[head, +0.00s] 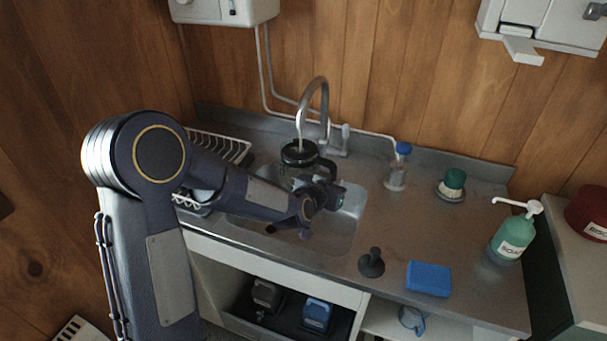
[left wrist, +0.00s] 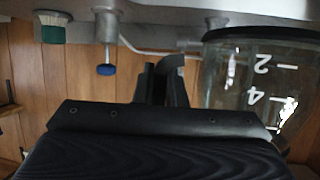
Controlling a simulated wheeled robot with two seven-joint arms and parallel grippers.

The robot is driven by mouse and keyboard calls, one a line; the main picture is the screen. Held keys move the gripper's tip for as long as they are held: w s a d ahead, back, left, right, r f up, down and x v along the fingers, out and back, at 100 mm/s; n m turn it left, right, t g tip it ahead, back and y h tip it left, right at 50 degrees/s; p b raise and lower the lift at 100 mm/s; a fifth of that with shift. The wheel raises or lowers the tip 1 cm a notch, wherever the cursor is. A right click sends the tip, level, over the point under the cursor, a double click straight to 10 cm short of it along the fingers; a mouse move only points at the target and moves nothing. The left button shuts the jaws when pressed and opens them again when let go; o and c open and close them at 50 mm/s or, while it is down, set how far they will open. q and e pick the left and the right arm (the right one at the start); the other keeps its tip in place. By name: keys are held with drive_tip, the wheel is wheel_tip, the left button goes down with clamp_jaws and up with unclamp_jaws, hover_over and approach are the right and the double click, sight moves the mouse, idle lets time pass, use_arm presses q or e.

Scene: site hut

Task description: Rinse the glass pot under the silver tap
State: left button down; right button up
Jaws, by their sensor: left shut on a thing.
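The glass pot (head: 298,156), with a black top, is held over the sink (head: 344,222) directly below the spout of the silver tap (head: 315,86). A thin pale streak, which looks like water, runs from the spout to the pot's top. My left gripper (head: 328,192) is shut on the pot at its right side, seemingly by the handle. In the left wrist view, which looks upside down, the clear pot (left wrist: 240,75) with white 2 and 4 marks is beside the fingers (left wrist: 161,84). The fingers' exact contact is hard to see. My right gripper is not in view.
A wire rack (head: 222,146) stands left of the sink. On the right counter are a blue-capped bottle (head: 397,172), a green-topped brush (head: 452,186), a black plug-like piece (head: 371,263), a blue sponge (head: 428,279) and a green soap bottle (head: 512,238). The middle right counter is clear.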

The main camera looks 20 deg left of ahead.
use_arm(q)
drive_tip(key=shift+r, duration=0.1)
idle(0.3)
drive_tip(key=shift+w+d, duration=0.25)
drive_tip(key=shift+d, duration=0.2)
drive_tip(key=s+d, duration=0.3)
drive_tip(key=s, duration=0.4)
drive_tip(key=shift+d, duration=0.35)
drive_tip(key=shift+s, duration=0.1)
idle(1.3)
